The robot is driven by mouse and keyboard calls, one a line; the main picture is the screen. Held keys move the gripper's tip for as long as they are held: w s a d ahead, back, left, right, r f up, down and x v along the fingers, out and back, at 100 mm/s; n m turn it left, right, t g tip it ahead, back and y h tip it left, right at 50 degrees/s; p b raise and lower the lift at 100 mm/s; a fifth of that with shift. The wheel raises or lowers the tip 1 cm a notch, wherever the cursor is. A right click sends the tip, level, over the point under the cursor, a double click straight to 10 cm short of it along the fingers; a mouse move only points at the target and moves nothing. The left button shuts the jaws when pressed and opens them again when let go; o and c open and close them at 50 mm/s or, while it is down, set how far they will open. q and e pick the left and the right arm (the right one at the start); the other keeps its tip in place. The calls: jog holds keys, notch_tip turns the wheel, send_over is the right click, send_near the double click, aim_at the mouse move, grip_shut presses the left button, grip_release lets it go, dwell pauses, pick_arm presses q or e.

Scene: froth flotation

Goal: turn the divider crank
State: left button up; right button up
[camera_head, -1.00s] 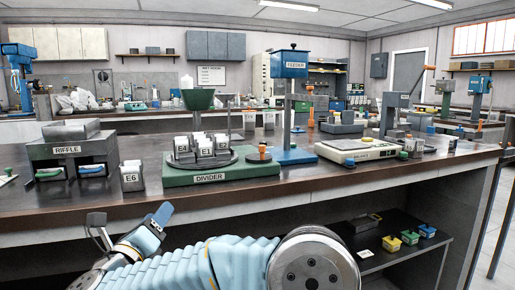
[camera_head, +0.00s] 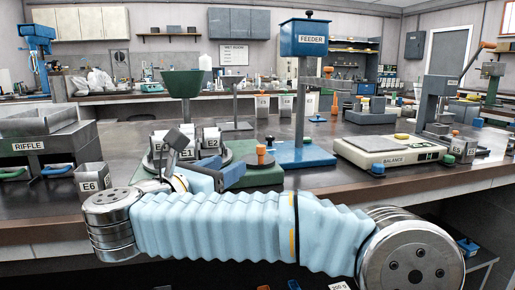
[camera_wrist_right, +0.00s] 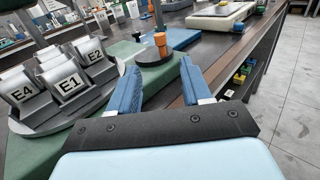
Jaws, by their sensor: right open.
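The divider's green base (camera_head: 265,176) stands on the bench, partly hidden behind my right gripper (camera_head: 228,172). A carousel of metal cups labelled E1, E2 and E4 (camera_wrist_right: 68,82) sits on it. The crank is a dark disc (camera_wrist_right: 155,54) with an upright orange knob (camera_wrist_right: 160,40), at the right end of the base; the knob also shows in the head view (camera_head: 261,151). In the wrist view my right gripper (camera_wrist_right: 160,76) is open and empty. Its blue fingers point toward the crank, with the knob ahead between their lines, apart from them. My left gripper is out of view.
The blue feeder stand (camera_head: 303,152) rises just behind the crank. The riffle (camera_head: 40,145) and cup E6 (camera_head: 89,180) stand left, the balance (camera_head: 385,150) right. The bench front edge (camera_head: 30,238) runs below my arm.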

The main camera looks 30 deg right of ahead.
aim_at(259, 149)
jog(key=p+x, duration=0.2)
jog(key=x, duration=0.8)
jog(key=shift+d+r, duration=0.1)
jog(key=shift+d, duration=0.05)
jog(key=shift+w+d+p, duration=0.3)
jog(key=shift+w+d, duration=0.05)
jog(key=shift+d, duration=0.25)
grip_shut()
